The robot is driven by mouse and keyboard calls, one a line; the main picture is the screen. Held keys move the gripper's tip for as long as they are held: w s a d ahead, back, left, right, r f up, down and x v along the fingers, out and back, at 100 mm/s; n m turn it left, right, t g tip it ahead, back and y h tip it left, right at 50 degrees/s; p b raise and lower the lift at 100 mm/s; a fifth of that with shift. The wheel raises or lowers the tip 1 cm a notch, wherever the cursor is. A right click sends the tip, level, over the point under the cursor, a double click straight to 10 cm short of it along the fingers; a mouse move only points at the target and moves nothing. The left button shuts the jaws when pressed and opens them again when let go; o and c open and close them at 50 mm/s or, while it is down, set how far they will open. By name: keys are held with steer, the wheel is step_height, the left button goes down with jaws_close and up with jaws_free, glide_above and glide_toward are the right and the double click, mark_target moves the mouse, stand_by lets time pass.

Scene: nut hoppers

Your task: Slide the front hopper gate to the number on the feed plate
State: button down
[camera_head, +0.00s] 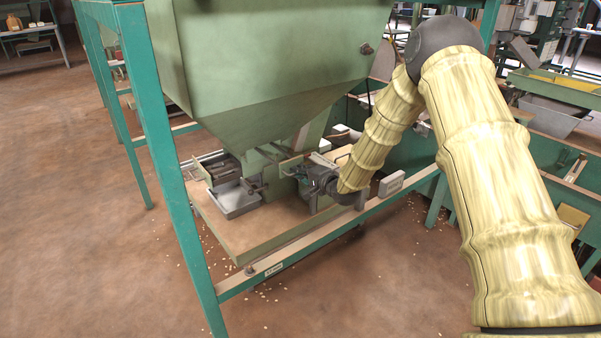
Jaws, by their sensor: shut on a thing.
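The front hopper (265,75) is a large green funnel on a green steel frame, narrowing to an outlet above a wooden deck. My gripper (303,176) reaches in from the right at the outlet. It is shut on a small part there, which appears to be the hopper gate (291,163); the fingers hide much of it. The gate's scale and exact position are too small to read. A small pale label (273,270) sits on the front rail, its marking unreadable. I cannot tell whether it is the feed plate.
A grey metal tray (235,203) stands on the wooden deck (245,235) left of the outlet. A grey box (391,183) sits near the right rail. A green frame leg (170,150) stands at the front left. Nuts lie scattered on the brown floor, which is open at left.

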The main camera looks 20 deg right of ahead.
steer(key=p+v, duration=0.2)
steer(key=shift+s+d+f, duration=0.1)
steer(key=shift+s+f, duration=0.1)
steer(key=shift+s, duration=0.1)
steer(key=c, duration=1.6)
jaws_free()
steer(key=shift+o, duration=0.2)
steer(key=v, duration=1.2)
steer(key=shift+d+f, duration=0.1)
